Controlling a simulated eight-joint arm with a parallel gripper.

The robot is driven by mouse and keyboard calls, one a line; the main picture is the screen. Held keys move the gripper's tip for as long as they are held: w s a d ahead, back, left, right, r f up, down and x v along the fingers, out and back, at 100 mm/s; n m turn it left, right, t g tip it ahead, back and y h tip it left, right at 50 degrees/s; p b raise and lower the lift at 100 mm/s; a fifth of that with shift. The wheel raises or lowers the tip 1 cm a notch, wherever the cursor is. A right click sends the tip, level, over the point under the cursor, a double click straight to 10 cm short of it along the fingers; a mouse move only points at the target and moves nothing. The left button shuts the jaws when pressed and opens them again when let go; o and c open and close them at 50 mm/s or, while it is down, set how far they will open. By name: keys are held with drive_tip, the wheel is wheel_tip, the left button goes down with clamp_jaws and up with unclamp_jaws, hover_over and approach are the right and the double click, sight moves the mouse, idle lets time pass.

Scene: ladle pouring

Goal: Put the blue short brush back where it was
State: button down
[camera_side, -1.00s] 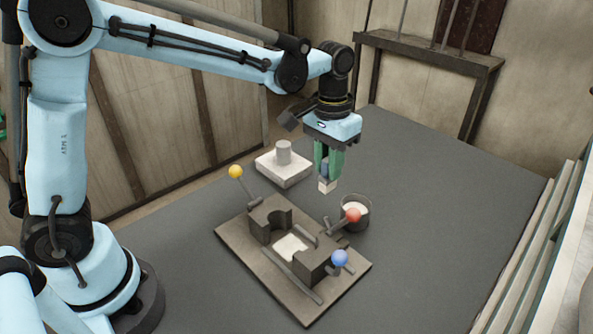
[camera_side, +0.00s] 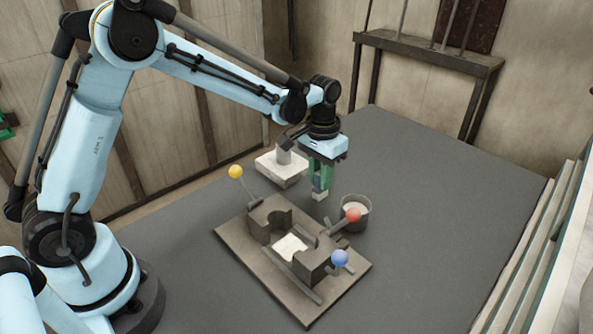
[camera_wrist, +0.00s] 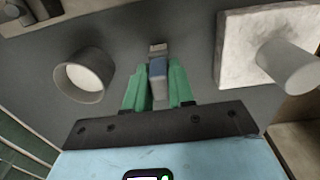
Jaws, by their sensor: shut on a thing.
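My gripper (camera_side: 319,180) is shut on the blue short brush (camera_wrist: 157,67), whose pale bristle end (camera_side: 320,196) points down below the green fingers. The brush hangs upright behind the dark mould on its base plate, between the pale block and the small cup. In the wrist view the blue part shows between the two green fingertips. The fingers hide much of it in the side view. I cannot tell whether its lower end touches the table.
A small cup (camera_side: 356,212) with pale contents stands to the brush's right. A pale block (camera_side: 277,172) with a short cylinder is to its left. The dark mould (camera_side: 312,262) has yellow, red and blue ball-ended levers. The grey table's right side is clear.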

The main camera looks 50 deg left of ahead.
drive_tip(key=shift+f, duration=0.15)
drive_tip(key=c, duration=1)
unclamp_jaws()
drive_tip(key=shift+o, duration=0.2)
wheel_tip(320, 180, up, 12)
drive_tip(key=s+a+f+t, duration=0.1)
drive_tip(key=s+a+t, duration=0.2)
drive_tip(key=s+t, duration=0.4)
drive_tip(key=shift+s+a+f, duration=0.2)
drive_tip(key=shift+s, duration=4.4)
